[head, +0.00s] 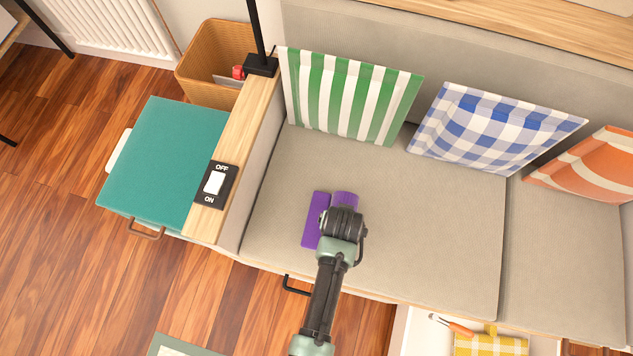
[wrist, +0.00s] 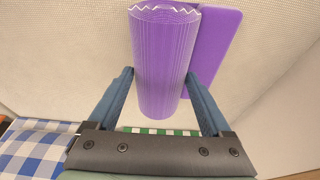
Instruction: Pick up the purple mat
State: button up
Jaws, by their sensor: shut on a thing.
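The purple mat (wrist: 158,65) shows in the wrist view as a ribbed roll with a zigzag end edge, between the two blue fingers. My gripper (wrist: 160,80) is shut on this roll. In the head view my gripper (head: 343,212) is over the grey bench seat and hides most of the roll; only its purple top end (head: 344,198) shows. A flat purple piece (head: 315,220) lies on the seat just left of the roll. It also shows in the wrist view (wrist: 213,50), partly behind the roll. I cannot tell whether it is joined to the roll.
Green-striped (head: 345,95), blue-checked (head: 490,130) and orange (head: 595,165) cushions lean along the bench back. A wooden armrest (head: 240,135) with an on/off switch (head: 215,184) borders the seat (head: 430,230) at left. An open drawer (head: 420,335) is below right. The seat right of my gripper is clear.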

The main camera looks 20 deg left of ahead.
grip_shut()
jog(key=shift+w, duration=0.1)
jog(key=shift+r, duration=0.15)
